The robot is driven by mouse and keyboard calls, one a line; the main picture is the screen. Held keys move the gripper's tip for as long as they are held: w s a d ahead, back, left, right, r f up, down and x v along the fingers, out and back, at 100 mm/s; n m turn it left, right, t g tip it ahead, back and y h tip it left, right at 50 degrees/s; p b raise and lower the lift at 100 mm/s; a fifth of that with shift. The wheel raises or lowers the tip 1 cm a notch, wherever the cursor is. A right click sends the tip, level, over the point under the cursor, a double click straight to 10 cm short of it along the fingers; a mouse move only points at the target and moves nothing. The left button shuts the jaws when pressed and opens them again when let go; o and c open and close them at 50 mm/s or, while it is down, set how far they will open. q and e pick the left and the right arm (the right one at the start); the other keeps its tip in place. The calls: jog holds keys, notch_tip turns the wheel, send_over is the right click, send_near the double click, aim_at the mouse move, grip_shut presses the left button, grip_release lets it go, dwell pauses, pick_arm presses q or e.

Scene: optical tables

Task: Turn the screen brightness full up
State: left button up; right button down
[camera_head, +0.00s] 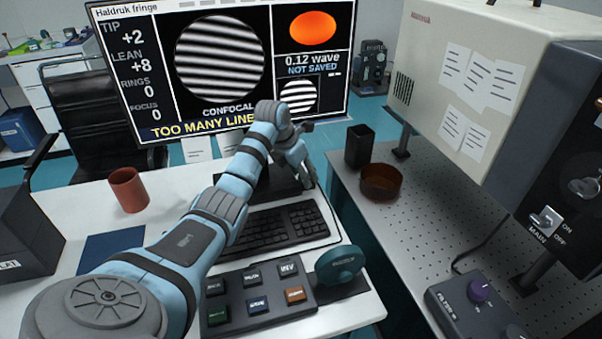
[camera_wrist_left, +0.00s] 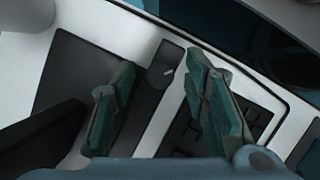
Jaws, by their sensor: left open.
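The screen (camera_head: 222,60) stands at the back of the white desk and is lit. It shows striped fringes, an orange disc and the words "NOT SAVED". My left arm crosses in front of its lower edge and hides part of the yellow text. The dark screen base (camera_head: 262,187) is partly behind the arm; the left wrist view shows what looks like that base (camera_wrist_left: 72,72). My left gripper (camera_wrist_left: 160,75) is open, pointing down over the desk by the base.
A black keyboard (camera_head: 275,228) lies in front of the screen. A button box (camera_head: 255,302) and a green round knob (camera_head: 340,265) are nearer. A red-brown mug (camera_head: 128,190) stands left. The perforated table (camera_head: 440,210) at right holds a black cup (camera_head: 359,146) and brown bowl (camera_head: 381,182).

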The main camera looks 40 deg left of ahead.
pick_arm(q)
grip_shut()
jog(key=shift+r+m+h+p, duration=0.2)
jog(key=shift+m+h+p, duration=0.1)
jog(key=shift+m+p, duration=0.25)
jog(key=shift+a+f+m+h, duration=0.15)
jog(key=shift+m+h, duration=0.15)
jog(key=shift+m, duration=0.75)
grip_release()
jog(key=v, duration=1.2)
jog(key=shift+w, duration=0.2)
